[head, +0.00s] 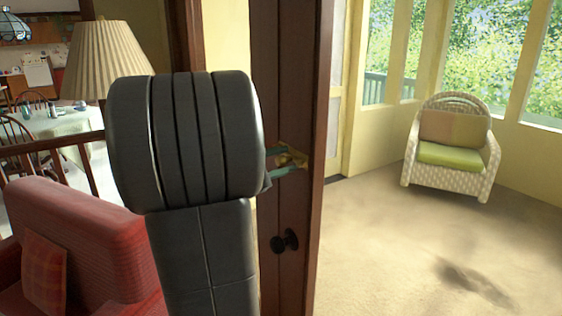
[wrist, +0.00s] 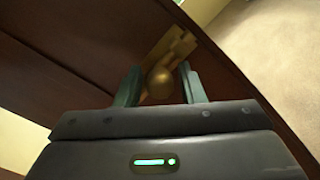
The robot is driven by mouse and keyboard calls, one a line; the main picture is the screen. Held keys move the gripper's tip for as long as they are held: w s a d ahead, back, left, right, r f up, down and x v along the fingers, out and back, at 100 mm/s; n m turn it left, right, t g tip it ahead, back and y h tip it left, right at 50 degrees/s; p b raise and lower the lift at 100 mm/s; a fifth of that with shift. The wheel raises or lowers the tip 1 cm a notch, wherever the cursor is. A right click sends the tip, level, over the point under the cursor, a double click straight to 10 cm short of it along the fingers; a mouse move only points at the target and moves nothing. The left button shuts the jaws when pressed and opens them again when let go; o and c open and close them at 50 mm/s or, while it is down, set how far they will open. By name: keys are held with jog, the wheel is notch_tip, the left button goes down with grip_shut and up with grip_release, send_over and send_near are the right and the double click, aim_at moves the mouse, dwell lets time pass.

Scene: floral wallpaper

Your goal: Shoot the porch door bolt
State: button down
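The porch door (head: 288,120) is dark brown wood and stands edge-on in the middle of the head view, with a dark round knob (head: 285,241) low on it. A brass bolt (head: 292,157) is mounted on the door above the knob. In the wrist view the bolt (wrist: 163,80) shows a round brass knob with its plate running up and right toward the door's edge. My gripper (wrist: 160,88) has its two green fingers apart, one on each side of the bolt's knob. Gaps seem to show beside the knob. In the head view my arm hides part of the door.
A red armchair (head: 95,240) stands at the lower left, with a pleated lamp (head: 104,55) behind it. A wicker chair (head: 450,150) stands on the porch at right. The porch floor (head: 400,240) between the door and that chair is clear.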

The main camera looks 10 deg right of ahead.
jog(key=shift+w+a, duration=0.35)
jog(key=shift+w, duration=0.55)
jog(key=shift+w+a, duration=0.3)
jog(key=shift+w, duration=0.55)
jog(key=c, duration=1.2)
grip_release()
jog(key=shift+w, duration=0.1)
jog(key=shift+a, duration=0.15)
jog(key=b+v, duration=0.1)
jog(key=v, duration=1.2)
jog(key=shift+a, duration=0.35)
jog(key=p+x, duration=0.1)
jog(key=x, duration=1.3)
jog(key=shift+s, duration=0.2)
